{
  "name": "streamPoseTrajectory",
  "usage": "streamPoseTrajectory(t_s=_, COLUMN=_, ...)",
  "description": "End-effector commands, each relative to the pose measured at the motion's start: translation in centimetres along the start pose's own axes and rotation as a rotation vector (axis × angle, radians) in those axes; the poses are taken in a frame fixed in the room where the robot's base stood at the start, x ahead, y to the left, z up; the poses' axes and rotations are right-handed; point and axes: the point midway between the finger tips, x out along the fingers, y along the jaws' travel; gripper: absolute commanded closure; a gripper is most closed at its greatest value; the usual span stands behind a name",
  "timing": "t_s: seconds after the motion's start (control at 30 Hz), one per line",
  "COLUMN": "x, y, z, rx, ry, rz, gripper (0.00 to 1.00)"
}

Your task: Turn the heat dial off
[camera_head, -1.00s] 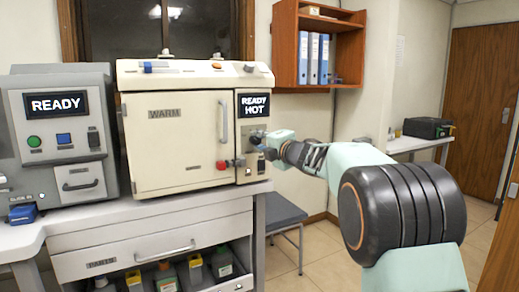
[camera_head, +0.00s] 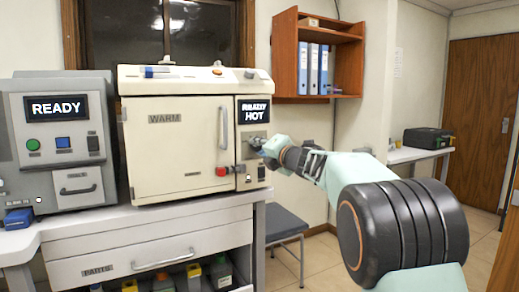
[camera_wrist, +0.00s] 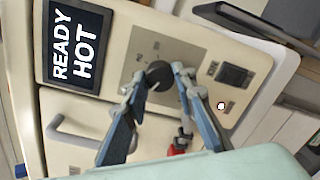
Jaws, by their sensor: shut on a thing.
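The heat dial (camera_wrist: 158,75) is a dark round knob on a grey plate of the oven's control panel. The oven (camera_head: 175,150) is a cream cabinet with a shut door and a screen (camera_head: 254,110) reading "READY HOT"; the screen also shows in the wrist view (camera_wrist: 76,45). My gripper (camera_wrist: 164,78) has its fingertips on either side of the dial, shut on it. In the head view my gripper (camera_head: 255,143) is at the panel below the screen and hides most of the dial. The dial's pointer mark is not readable.
A red knob (camera_head: 221,171) sticks out low on the oven front, below my gripper; it also shows in the wrist view (camera_wrist: 180,145). A black switch (camera_wrist: 233,74) is beside the dial plate. A grey "READY" machine (camera_head: 60,135) stands at left.

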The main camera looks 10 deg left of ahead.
Motion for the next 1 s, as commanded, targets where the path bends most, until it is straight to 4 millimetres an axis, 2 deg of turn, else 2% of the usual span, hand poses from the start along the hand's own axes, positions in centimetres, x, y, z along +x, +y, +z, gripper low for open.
streamPoseTrajectory(t_s=0.1, x=0.0, y=0.0, z=0.0, rx=-0.002, ry=0.0, rz=0.0, gripper=0.99)
streamPoseTrajectory(t_s=0.13, x=0.0, y=0.0, z=0.0, rx=-0.002, ry=0.0, rz=0.0, gripper=0.74)
streamPoseTrajectory(t_s=0.3, x=0.0, y=0.0, z=0.0, rx=-0.001, ry=0.0, rz=0.0, gripper=0.58)
streamPoseTrajectory(t_s=0.67, x=-0.4, y=0.0, z=0.0, rx=0.0, ry=0.0, rz=0.0, gripper=0.58)
streamPoseTrajectory(t_s=0.87, x=-2.7, y=0.1, z=0.1, rx=0.001, ry=-0.001, rz=0.0, gripper=0.58)
streamPoseTrajectory(t_s=1.0, x=-5.2, y=0.1, z=0.1, rx=0.001, ry=-0.002, rz=-0.001, gripper=0.58)
